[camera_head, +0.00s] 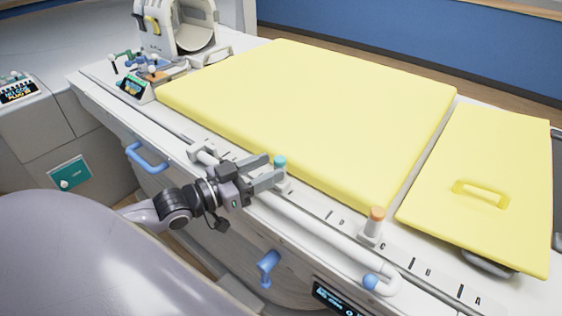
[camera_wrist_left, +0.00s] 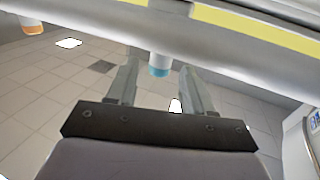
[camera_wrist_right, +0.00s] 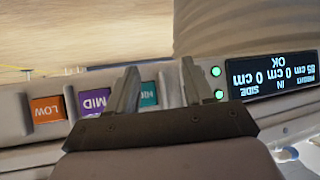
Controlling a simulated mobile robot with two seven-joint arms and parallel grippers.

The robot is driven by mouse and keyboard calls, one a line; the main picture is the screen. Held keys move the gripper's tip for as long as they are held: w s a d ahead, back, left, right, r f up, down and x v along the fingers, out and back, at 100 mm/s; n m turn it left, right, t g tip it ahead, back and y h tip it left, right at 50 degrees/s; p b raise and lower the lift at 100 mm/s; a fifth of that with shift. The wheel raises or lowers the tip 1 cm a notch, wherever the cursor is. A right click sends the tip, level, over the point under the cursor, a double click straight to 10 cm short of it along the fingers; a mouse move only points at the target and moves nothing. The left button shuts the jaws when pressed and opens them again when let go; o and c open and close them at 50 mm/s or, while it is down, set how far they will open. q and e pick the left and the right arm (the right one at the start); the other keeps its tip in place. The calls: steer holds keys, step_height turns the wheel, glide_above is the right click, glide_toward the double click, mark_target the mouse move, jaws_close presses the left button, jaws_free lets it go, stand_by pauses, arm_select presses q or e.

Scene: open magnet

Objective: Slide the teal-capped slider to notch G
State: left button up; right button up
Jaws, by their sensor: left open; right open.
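The teal-capped slider (camera_head: 280,166) stands upright on the white rail along the front edge of the bed. My left gripper (camera_head: 268,170) is open at it, its fingers pointing toward the cap. In the left wrist view the teal cap (camera_wrist_left: 159,71) shows between the two open fingers (camera_wrist_left: 158,62), with no clear contact. The rail carries small black letters and ticks; A, C and D read toward the lower right. Notch G cannot be made out clearly. My right gripper (camera_wrist_right: 160,68) is open and empty, seen only in the right wrist view.
An orange-capped slider (camera_head: 376,221) stands farther right on the same rail. A white tube (camera_head: 325,238) with a blue end runs in front. The yellow pad (camera_head: 310,110) lies behind. In the right wrist view, LOW (camera_wrist_right: 47,109) and MID (camera_wrist_right: 92,101) buttons and a display (camera_wrist_right: 272,76) are near.

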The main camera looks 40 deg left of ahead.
mark_target(275, 166)
arm_select(q)
steer(key=shift+x, duration=2.05)
jaws_close()
